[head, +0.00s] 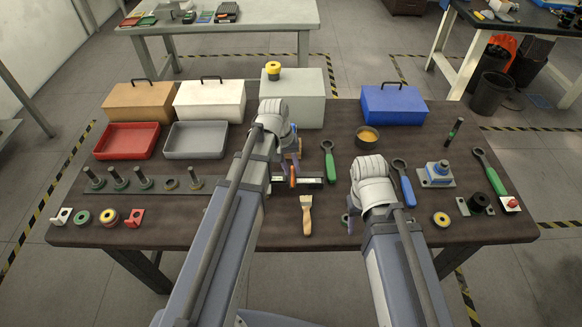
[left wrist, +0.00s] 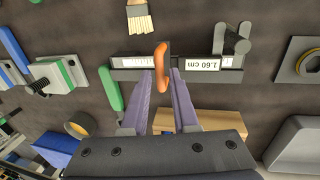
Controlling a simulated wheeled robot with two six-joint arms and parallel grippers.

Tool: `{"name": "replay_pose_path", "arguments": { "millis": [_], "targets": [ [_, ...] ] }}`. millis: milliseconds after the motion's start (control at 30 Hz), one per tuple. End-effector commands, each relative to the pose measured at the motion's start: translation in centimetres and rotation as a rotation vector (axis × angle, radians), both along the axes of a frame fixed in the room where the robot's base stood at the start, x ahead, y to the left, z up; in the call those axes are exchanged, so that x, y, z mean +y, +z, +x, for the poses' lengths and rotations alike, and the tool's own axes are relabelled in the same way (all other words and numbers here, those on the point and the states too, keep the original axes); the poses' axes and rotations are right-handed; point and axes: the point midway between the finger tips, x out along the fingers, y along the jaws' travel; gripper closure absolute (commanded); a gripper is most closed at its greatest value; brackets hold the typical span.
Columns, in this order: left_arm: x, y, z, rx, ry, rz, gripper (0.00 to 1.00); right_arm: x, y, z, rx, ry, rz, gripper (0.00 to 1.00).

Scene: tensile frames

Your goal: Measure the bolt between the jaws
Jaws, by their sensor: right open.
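The measuring gauge is a dark bar (head: 312,183) with a white scale and an orange handle (head: 292,175). In the left wrist view its display (left wrist: 219,63) reads 1.60 cm.
Several bolts stand on a dark plate (head: 212,186) at left. A red tray (head: 125,141) and grey tray (head: 196,140) lie behind it. A brush (head: 307,214), green wrench (head: 328,160) and blue wrench (head: 403,182) lie near my arms. A blue-grey vise (head: 436,174) is at right.

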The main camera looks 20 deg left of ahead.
Motion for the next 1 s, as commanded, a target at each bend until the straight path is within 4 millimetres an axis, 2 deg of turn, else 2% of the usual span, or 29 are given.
{"name": "replay_pose_path", "arguments": {
  "millis": [33,233,1000],
  "targets": [
    [0.0,0.0,0.0,0.0,0.0,0.0,0.79,0.0,0.0,0.0,0.0,0.0,0.0,0.5],
    [0.01,0.0,0.0,0.0,0.0,0.0,1.0,0.0,-0.01,0.0,0.0,0.0,0.0,0.5],
    [0.01,-0.01,-0.01,0.0,0.0,0.0,1.0,0.0,-0.01,0.0,0.0,0.0,0.0,0.5]
  ]
}}
